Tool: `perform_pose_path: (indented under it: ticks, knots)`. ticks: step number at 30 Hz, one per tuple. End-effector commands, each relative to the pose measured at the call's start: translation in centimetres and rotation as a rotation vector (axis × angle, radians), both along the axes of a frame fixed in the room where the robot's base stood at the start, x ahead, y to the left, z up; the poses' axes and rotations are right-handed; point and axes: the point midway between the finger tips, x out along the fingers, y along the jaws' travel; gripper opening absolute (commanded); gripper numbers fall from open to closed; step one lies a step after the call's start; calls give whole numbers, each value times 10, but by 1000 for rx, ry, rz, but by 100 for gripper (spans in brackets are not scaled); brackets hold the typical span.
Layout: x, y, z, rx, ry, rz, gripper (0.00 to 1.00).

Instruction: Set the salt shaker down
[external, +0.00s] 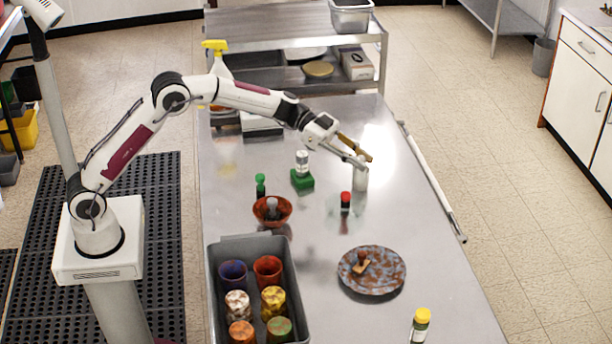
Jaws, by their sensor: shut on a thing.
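My gripper (357,160) is at the right side of the steel table, pointing down and to the right. It is shut on a small pale cylinder, which looks like the salt shaker (361,180). The shaker is upright, its upper part hidden by the fingers. I cannot tell whether its base touches the table (410,225) or hangs just above it.
A clear shaker on a green block (302,181), a red-topped shaker (345,201), a green-topped one (260,184) and a red bowl (285,210) stand nearby. A speckled plate (372,284) holds a stamp-like item. A grey bin (214,290) holds several cups. A yellow-capped bottle (420,322) stands in front.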

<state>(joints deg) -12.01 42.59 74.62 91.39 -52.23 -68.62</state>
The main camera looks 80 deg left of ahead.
Motion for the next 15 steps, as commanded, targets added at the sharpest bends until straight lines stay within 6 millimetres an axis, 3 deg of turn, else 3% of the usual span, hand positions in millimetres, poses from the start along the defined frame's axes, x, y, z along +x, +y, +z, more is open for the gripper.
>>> perform_pose_path:
  ticks: [9, 15]
  knots:
    - [-43, -52, -25, -2, 0, -291, 0]
    - [-81, -72, -46, -3, 1, -473, 0]
